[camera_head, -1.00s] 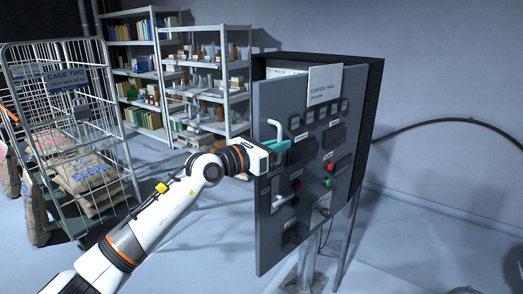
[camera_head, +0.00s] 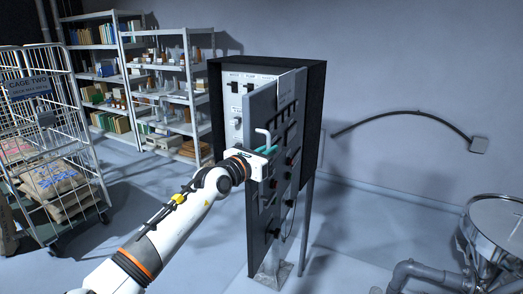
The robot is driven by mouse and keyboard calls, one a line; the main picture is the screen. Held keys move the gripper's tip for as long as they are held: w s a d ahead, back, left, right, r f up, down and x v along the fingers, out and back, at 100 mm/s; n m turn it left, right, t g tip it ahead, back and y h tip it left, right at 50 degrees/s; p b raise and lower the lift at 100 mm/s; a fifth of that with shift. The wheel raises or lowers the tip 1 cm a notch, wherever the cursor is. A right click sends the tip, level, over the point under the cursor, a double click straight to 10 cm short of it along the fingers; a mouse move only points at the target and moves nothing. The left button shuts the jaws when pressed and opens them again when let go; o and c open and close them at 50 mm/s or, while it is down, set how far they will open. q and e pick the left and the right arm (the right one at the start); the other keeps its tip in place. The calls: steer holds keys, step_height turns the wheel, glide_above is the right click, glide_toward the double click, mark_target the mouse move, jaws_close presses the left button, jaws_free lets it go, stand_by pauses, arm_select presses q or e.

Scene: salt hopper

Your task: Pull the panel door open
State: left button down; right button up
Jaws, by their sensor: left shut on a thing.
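The panel door (camera_head: 262,205) is a grey door on the dark control cabinet (camera_head: 317,120). It stands well open, swung out toward me and seen at a steep angle, with dark buttons and switches on its face. The inside of the cabinet (camera_head: 236,105) shows a pale panel with switches to the left of the door. A light bar handle (camera_head: 264,134) stands out from the door. My left gripper (camera_head: 268,151), with teal fingertips, is shut on this handle near its middle; the fingers hide part of it. My right gripper is not in view.
A wire cage trolley (camera_head: 50,150) with sacks stands at the left. Metal shelves (camera_head: 165,95) stand against the back wall. A steel hopper (camera_head: 497,235) with pipes is at the lower right. Floor between trolley and cabinet is clear.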

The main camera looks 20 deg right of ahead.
arm_select(q)
steer(key=shift+r, duration=0.3)
steer(key=c, duration=1.9)
jaws_free()
steer(key=shift+o, duration=0.3)
steer(key=shift+w+d+f, duration=0.1)
steer(key=shift+f, duration=0.15)
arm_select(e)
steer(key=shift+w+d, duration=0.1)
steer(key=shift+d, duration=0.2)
